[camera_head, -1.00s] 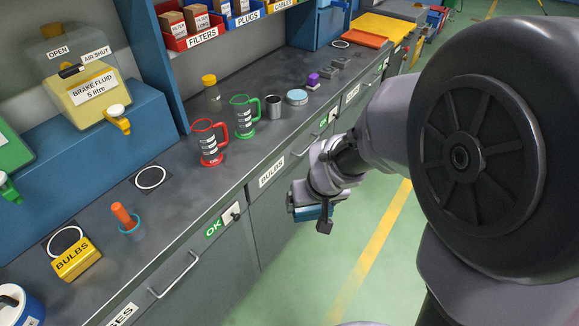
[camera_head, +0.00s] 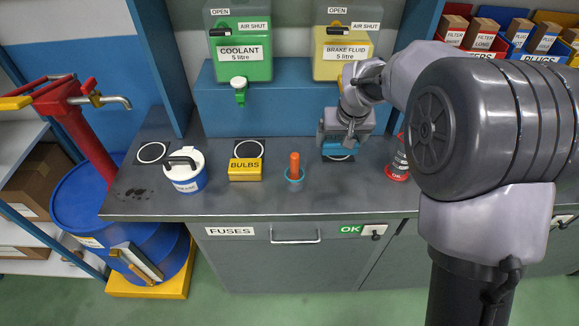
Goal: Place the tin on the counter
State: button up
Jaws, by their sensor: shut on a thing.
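My gripper (camera_head: 346,136) is over the counter (camera_head: 300,207), below the brake fluid tank. It is shut on a blue tin (camera_head: 337,149), which is mostly hidden by the gripper. The tin is at a white ring marked on the counter, and part of the ring (camera_head: 341,157) shows at its front edge. I cannot tell whether the tin touches the counter. A yellow box marked BULBS (camera_head: 245,171) stands to the left, in front of another white ring.
A blue cup with an orange handle (camera_head: 295,181) stands left of my gripper. A red jug (camera_head: 398,164) is to its right, partly behind my arm. A white and blue grease can (camera_head: 186,173) stands farther left. The counter's front strip is clear.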

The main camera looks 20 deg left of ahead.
notch_tip(320, 180, down, 10)
jog(key=b, duration=0.3)
jog(key=shift+w+b, duration=0.1)
jog(key=shift+b, duration=0.25)
jog(key=shift+f, duration=0.2)
jog(key=o, duration=1.3)
jog(key=shift+r, duration=0.1)
jog(key=shift+r, duration=0.1)
